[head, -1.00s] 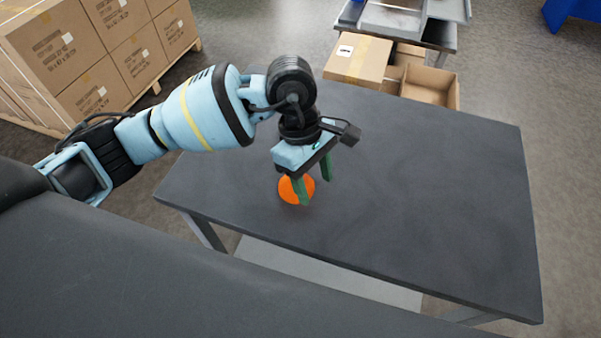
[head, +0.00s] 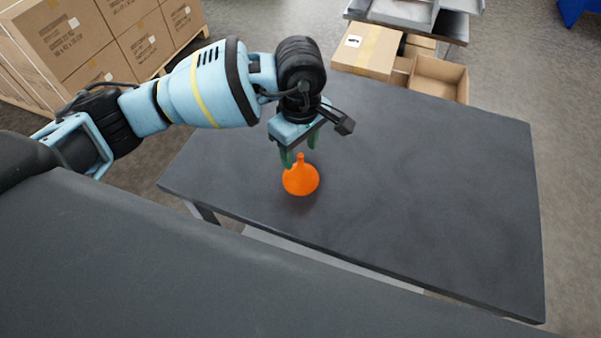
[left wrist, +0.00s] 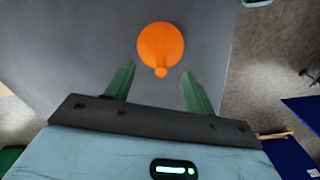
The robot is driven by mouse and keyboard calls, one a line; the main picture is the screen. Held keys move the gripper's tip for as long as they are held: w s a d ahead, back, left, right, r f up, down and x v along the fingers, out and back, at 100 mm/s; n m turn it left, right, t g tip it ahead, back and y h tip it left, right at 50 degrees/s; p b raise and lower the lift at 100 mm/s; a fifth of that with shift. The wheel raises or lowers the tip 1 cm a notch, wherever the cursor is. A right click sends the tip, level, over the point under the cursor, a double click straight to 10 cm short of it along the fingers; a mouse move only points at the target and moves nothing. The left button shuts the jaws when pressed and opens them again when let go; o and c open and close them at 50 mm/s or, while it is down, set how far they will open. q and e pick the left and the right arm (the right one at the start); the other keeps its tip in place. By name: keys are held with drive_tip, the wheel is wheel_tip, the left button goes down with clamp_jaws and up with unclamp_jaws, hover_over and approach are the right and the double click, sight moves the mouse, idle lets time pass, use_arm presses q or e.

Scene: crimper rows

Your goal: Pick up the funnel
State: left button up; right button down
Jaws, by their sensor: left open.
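The orange funnel (head: 300,180) sits on the dark table (head: 430,190) near its left front edge, wide end down and spout up. In the left wrist view the funnel (left wrist: 160,48) lies ahead of the fingertips, about midway between their lines, with its spout toward the gripper. My left gripper (head: 300,155) is open and empty, with green fingers pointing down just behind the funnel's spout in the head view. The left wrist view shows a gap between the two fingers (left wrist: 157,80). I cannot tell whether a finger touches the funnel. My right gripper is not in view.
Open cardboard boxes (head: 440,78) and a closed one (head: 366,50) stand beyond the table's far edge. Stacked cartons (head: 120,45) stand at the back left. The table's middle and right are bare.

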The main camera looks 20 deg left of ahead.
sight(301, 168)
use_arm(q)
wheel_tip(301, 168, down, 4)
drive_tip(key=shift+d+f, duration=0.1)
drive_tip(key=shift+f, duration=0.05)
drive_tip(key=shift+s, duration=0.1)
clamp_jaws()
idle(0.3)
